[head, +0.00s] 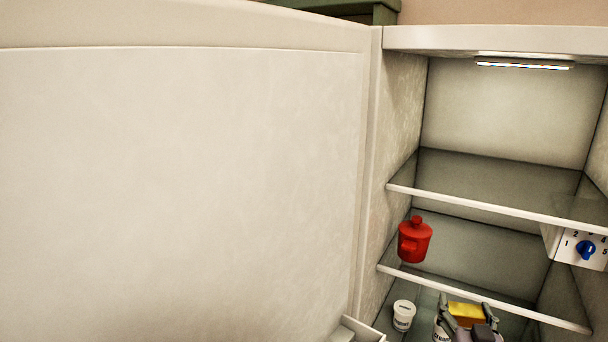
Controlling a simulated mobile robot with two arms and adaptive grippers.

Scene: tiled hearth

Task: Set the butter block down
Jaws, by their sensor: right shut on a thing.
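The butter block (466,313) is a yellow block low in the head view, inside the open fridge. My right gripper (468,321) is shut on it, with a dark finger on each side. The block is over or near the lower shelf, below the front edge of the shelf with the red pot. I cannot tell whether it touches the lower shelf. The frame's bottom edge cuts off most of the gripper. My left gripper is not in view.
A red lidded pot (414,241) stands on the glass shelf (480,261) above. A blue-knobbed dial (586,250) is at right. The open door (180,190) fills the left.

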